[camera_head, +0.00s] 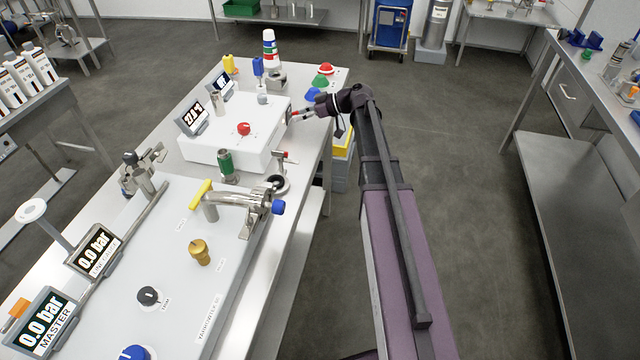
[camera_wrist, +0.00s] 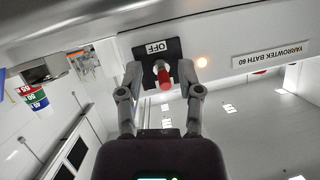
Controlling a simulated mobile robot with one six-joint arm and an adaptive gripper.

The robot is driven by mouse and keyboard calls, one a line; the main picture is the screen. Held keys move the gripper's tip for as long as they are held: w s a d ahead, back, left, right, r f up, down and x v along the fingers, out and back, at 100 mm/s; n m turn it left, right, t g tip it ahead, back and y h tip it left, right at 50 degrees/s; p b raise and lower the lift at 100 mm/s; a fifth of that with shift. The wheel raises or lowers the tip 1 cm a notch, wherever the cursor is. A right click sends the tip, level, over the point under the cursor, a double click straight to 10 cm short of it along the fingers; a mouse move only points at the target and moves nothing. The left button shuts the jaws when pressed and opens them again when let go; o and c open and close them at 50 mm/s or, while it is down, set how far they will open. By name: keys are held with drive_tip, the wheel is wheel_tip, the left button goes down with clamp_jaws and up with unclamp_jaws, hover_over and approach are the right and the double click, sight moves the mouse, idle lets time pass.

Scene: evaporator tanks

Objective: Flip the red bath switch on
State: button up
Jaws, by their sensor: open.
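The red bath switch (camera_wrist: 165,80) is a small red-tipped lever on a black plate (camera_wrist: 145,48) marked OFF, on the side of the white bath box. The wrist view shows it upside down. My gripper (camera_wrist: 160,75) is open, with one finger on each side of the lever; I cannot tell whether either touches it. In the head view my gripper (camera_head: 304,114) is at the right side of the white bath box (camera_head: 215,150), and the switch is hard to make out there.
A small glowing lamp (camera_wrist: 202,62) is beside the switch plate, and a YARROWTEK BATH 60 label (camera_wrist: 271,55) is further along. A red knob (camera_head: 243,129) is on the box top. The floor to the right is clear.

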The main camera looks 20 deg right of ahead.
drive_tip(key=p+v, duration=0.5)
drive_tip(key=v, duration=0.8)
drive_tip(key=m+g+h+p, duration=0.3)
drive_tip(key=m+g+h, duration=0.1)
drive_tip(key=m+h, duration=0.3)
approach(309, 167)
drive_tip(key=x, duration=0.6)
drive_tip(key=s+a+m+h+p, duration=0.1)
drive_tip(key=s+m+h, duration=0.3)
drive_tip(key=s, duration=0.4)
drive_tip(key=shift+s+m+g+h+p, duration=0.15)
drive_tip(key=shift+m+g+h+p, duration=0.25)
drive_tip(key=shift+h, duration=0.4)
drive_tip(key=shift+a, duration=0.1)
idle(0.4)
